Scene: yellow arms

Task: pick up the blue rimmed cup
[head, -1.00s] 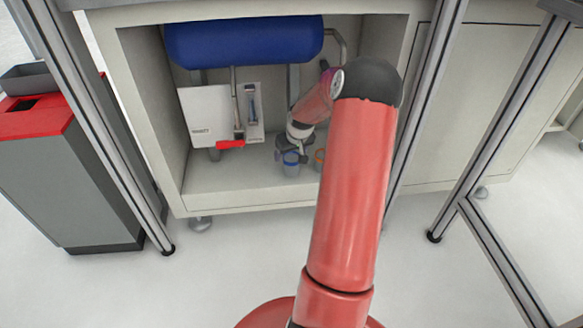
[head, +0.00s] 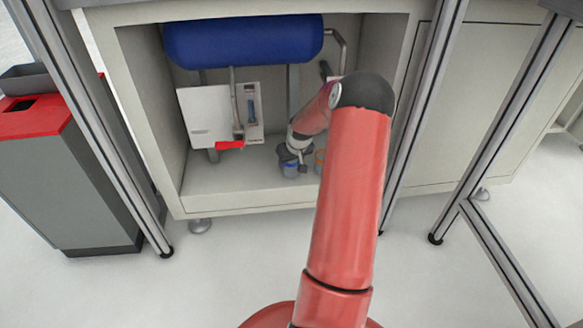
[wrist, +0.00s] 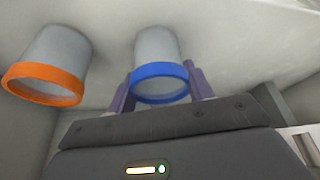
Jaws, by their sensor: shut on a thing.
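The blue rimmed cup (wrist: 157,62) is a grey cup with a blue band at its rim. In the wrist view it sits between the two purple fingers of my gripper (wrist: 160,88), which are shut on it at the rim. In the head view the cup (head: 289,170) is at the cabinet floor, partly covered by my gripper (head: 294,153). I cannot tell whether it still touches the floor.
An orange rimmed cup (wrist: 47,66) stands close to the left in the wrist view. Cabinet floor at left is clear.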

